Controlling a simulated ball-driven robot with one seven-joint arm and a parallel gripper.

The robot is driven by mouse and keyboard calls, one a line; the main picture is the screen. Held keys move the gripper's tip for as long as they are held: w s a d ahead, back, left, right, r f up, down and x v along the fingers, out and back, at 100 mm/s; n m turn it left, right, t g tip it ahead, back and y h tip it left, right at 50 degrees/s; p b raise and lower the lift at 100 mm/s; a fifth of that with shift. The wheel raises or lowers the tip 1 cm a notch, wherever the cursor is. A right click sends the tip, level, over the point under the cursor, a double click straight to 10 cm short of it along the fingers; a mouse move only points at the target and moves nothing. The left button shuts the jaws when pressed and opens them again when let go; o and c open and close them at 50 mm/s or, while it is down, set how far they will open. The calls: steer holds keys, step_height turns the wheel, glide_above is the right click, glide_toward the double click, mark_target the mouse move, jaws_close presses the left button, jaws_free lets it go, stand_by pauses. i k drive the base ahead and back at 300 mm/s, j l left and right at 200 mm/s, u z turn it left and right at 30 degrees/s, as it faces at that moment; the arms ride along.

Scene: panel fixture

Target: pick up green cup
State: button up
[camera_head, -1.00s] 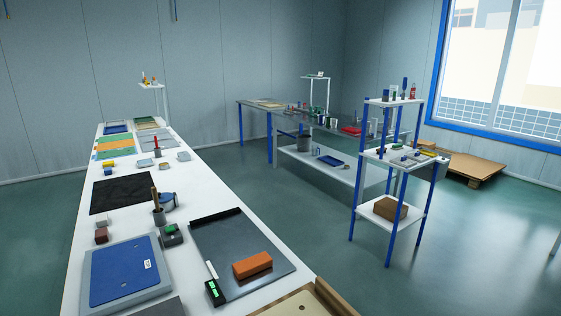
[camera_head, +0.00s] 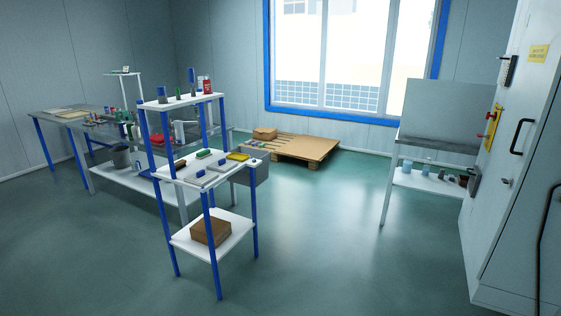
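I cannot make out a green cup for certain. Small green items (camera_head: 127,116) stand among clutter on the far workbench (camera_head: 52,123) at the left, too small to identify. A flat green object (camera_head: 204,153) lies on the middle shelf of the blue-legged rack (camera_head: 183,170); it looks like a block or brush rather than a cup. Several small cups or pots (camera_head: 427,171) stand on the lower shelf of the table at the right; they look grey, bluish and dark. My gripper is not in view.
A cardboard box (camera_head: 210,230) sits on the rack's bottom shelf. A wooden pallet (camera_head: 300,147) lies below the window. A pale cabinet (camera_head: 520,160) with a black handle stands at the right. Open green floor (camera_head: 330,240) lies between rack and cabinet.

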mark_target(128, 127)
steer(key=i+l+z, duration=0.1)
steer(key=i+z, duration=0.2)
steer(key=i, duration=0.55)
steer(key=i+j+u, duration=0.1)
steer(key=i+u, duration=0.75)
steer(key=i+l+u, duration=0.1)
steer(key=i+u, duration=0.15)
steer(key=u, duration=0.2)
steer(key=i+j+u, duration=0.25)
steer(key=i+u, duration=0.15)
steer(key=i, duration=0.15)
steer(key=i+u, duration=0.4)
steer(key=i, duration=0.15)
steer(key=i+u, duration=0.4)
steer(key=i, duration=2)
steer(key=i+l+z, duration=0.1)
steer(key=i+z, duration=0.25)
steer(key=i, duration=0.5)
steer(key=i+j+z, duration=0.2)
steer(key=i+z, duration=0.15)
steer(key=i, duration=0.5)
